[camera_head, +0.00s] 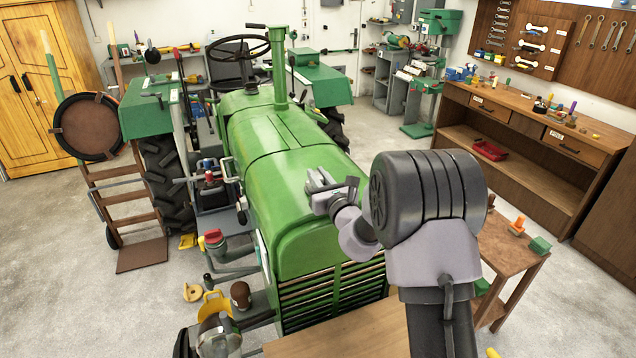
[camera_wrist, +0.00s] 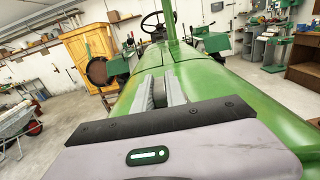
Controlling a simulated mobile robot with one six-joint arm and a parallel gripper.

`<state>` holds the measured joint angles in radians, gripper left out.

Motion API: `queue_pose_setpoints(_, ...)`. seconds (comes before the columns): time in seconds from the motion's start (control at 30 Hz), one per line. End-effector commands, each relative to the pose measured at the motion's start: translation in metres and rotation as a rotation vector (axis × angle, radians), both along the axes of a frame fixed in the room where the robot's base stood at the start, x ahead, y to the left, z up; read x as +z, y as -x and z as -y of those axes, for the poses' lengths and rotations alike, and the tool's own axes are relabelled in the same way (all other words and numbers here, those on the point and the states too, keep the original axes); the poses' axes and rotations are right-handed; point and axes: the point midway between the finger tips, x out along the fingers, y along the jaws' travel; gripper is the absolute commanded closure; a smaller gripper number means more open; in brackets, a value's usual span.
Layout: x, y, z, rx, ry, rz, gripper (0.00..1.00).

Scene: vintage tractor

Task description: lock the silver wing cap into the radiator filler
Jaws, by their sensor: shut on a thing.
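My gripper (camera_head: 318,186) is low over the front part of the green tractor hood (camera_head: 262,160), close to its top surface. Its two grey fingers (camera_wrist: 160,92) point forward along the hood in the wrist view, with a narrow gap between them. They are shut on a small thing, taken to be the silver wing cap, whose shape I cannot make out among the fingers. The radiator filler is not clearly visible; the gripper and wrist cover part of the hood front. I cannot tell whether the held thing touches the tractor.
The exhaust pipe (camera_head: 280,68) stands upright farther back on the hood. A wooden table (camera_head: 350,335) is in front of the grille. A small brown table (camera_head: 505,255) with parts stands at right, before the long workbench (camera_head: 530,125). A hand truck (camera_head: 135,215) stands left.

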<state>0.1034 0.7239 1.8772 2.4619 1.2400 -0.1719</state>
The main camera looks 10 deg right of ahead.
Motion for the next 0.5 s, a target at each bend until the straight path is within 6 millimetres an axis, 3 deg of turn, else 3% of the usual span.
queue_pose_setpoints(0.27, 0.005, 0.0, 0.0, 0.001, 0.001, 0.002, 1.0)
queue_pose_setpoints(0.5, 0.035, 0.0, 0.0, 0.001, 0.0, 0.004, 1.0)
